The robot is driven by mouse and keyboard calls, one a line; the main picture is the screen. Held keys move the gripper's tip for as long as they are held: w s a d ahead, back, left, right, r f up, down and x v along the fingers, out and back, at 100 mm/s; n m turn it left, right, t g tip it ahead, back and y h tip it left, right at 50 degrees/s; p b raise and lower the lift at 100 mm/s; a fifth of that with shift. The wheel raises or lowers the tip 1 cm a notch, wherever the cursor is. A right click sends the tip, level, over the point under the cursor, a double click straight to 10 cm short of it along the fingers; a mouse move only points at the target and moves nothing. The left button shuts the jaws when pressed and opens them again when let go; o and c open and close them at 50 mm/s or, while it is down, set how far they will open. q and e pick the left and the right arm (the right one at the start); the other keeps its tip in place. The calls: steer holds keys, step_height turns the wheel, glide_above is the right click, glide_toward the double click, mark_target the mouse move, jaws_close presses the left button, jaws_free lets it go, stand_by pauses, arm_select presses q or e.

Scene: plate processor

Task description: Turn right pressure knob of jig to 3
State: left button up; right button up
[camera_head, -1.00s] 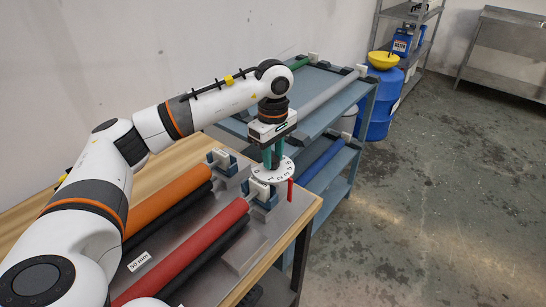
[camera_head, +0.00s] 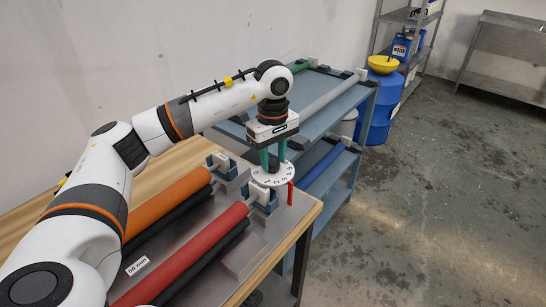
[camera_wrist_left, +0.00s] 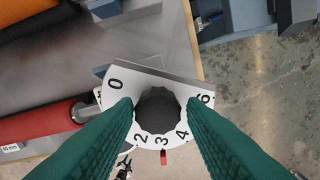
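The right pressure knob is a dark ribbed knob (camera_wrist_left: 158,108) on a white numbered dial (camera_head: 270,179). In the left wrist view, the 3 on the dial (camera_wrist_left: 162,147) lines up with a small red marker (camera_wrist_left: 163,158). In the head view this red marker (camera_head: 290,193) stands at the dial's edge. My left gripper (camera_head: 273,158) points down over the dial. Its green fingers stand on either side of the knob, with small gaps visible, so it looks open around it. My right gripper is not in view.
The jig's grey plate (camera_head: 240,245) carries a red roller (camera_head: 190,258) and an orange roller (camera_head: 165,205) on a wooden table. A blue cart (camera_head: 345,110) stands behind. A blue barrel (camera_head: 380,108) is farther back. The floor at right is clear.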

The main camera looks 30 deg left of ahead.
mark_target(273, 162)
arm_select(q)
steer(key=shift+o, duration=1.2)
steer(key=shift+s+f, duration=0.1)
step_height(273, 162, up, 12)
